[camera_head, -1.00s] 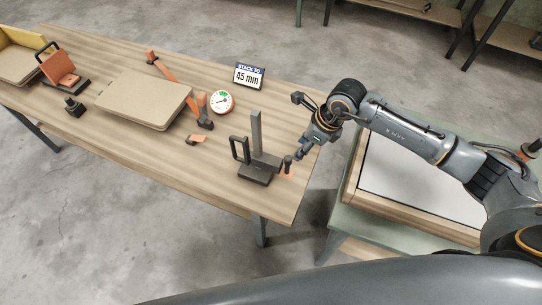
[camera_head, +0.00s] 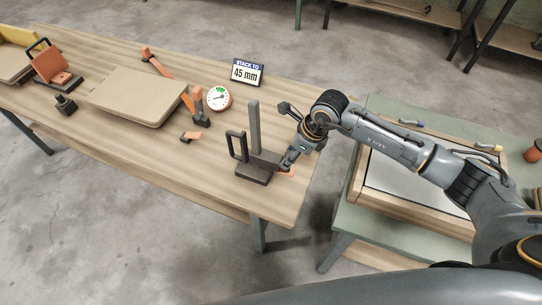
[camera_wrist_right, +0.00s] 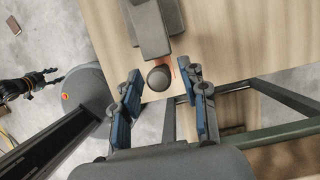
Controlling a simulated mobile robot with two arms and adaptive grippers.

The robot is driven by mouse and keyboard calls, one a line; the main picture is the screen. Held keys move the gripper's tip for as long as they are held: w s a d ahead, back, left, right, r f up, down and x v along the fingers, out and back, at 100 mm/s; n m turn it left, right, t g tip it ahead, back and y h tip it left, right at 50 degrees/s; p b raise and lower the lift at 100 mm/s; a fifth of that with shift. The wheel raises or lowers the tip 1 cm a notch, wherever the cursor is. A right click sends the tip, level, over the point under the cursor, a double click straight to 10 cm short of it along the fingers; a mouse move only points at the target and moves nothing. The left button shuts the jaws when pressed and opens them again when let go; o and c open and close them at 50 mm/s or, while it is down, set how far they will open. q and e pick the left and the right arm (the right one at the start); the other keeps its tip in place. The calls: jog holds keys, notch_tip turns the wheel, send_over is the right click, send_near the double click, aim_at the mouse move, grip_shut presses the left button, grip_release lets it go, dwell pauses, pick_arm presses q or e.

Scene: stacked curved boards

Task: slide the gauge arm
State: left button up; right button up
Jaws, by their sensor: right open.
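A dark stand with an upright post (camera_head: 254,126) and a loop handle (camera_head: 237,146) sits near the table's right end. An orange piece (camera_head: 288,172) sticks out from its base. I take this piece to be the gauge arm. In the right wrist view its dark round knob (camera_wrist_right: 159,78) stands on it. My right gripper (camera_head: 289,163) is open, with the knob between its fingertips (camera_wrist_right: 162,75); I cannot tell if they touch it. A dark jointed hand, apparently my left gripper (camera_wrist_right: 45,78), shows at the left of that view, too small to read.
The wooden table (camera_head: 190,172) also holds curved boards (camera_head: 137,96), a dial gauge (camera_head: 218,97), a "STACK TO 45 mm" sign (camera_head: 247,72), a small orange piece (camera_head: 190,136) and an orange-faced holder (camera_head: 52,66). A green bench (camera_head: 400,238) stands to the right.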

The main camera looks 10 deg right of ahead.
grip_shut()
jog(key=shift+w+r+p, duration=0.1)
jog(key=shift+r+p, duration=1.2)
jog(key=shift+r, duration=0.7)
notch_tip(320, 180, up, 11)
jog(key=p, duration=0.6)
jog(key=shift+o, duration=0.4)
grip_release()
jog(key=shift+f, duration=0.2)
jog(key=p+v, duration=0.3)
jog(key=v, duration=0.4)
